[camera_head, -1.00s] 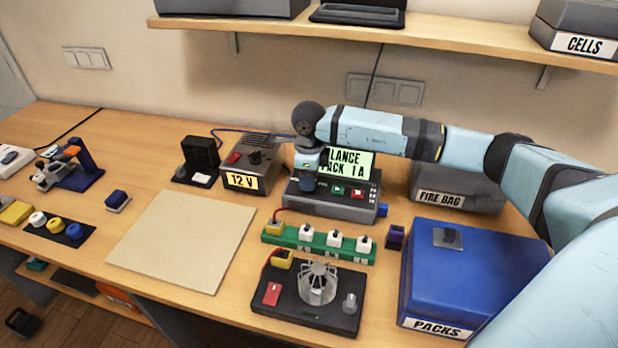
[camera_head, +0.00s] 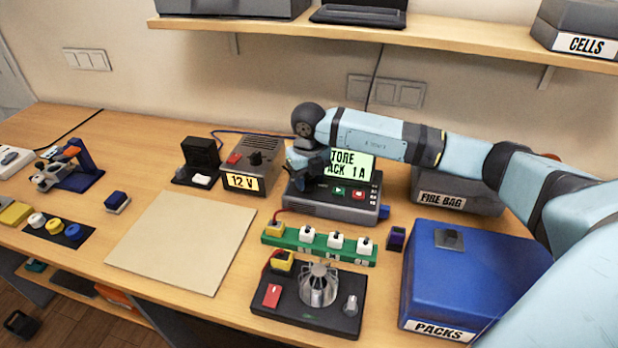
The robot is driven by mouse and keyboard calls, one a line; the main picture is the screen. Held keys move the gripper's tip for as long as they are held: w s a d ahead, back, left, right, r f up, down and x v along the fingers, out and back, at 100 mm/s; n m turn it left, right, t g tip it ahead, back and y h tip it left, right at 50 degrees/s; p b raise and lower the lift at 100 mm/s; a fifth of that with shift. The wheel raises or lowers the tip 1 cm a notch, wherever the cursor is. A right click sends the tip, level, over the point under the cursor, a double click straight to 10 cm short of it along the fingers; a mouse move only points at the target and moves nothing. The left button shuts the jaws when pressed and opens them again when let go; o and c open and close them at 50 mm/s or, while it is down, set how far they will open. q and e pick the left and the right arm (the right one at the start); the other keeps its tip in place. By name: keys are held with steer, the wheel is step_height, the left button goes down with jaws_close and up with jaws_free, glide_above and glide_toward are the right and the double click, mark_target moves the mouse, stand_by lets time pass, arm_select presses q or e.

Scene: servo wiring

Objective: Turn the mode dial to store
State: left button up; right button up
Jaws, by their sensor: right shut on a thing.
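The charger (camera_head: 335,210) is a grey box on the table with a green lit screen (camera_head: 352,166). Its visible text reads "TORE" over "ACK 1A", with the left edge hidden by my right arm. Green and red buttons show below the screen. My right gripper (camera_head: 304,182) is at the left end of the charger's front and is shut on the mode dial, which it hides. The gripper is turned, with its dark side showing. My left gripper is not in view.
A 12 V supply (camera_head: 259,158) stands left of the charger. A green strip with white plugs (camera_head: 320,243) and a black fan board (camera_head: 309,307) lie in front. The blue PACKS box (camera_head: 470,280) and grey FIRE BAG box (camera_head: 455,188) are right. A beige mat (camera_head: 185,240) is clear.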

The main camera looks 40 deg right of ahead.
mark_target(308, 181)
steer(key=shift+m, duration=1.2)
steer(key=o, duration=0.9)
steer(key=shift+r, duration=0.1)
step_height(308, 181, up, 14)
steer(key=shift+f, duration=0.15)
steer(key=shift+f, duration=0.1)
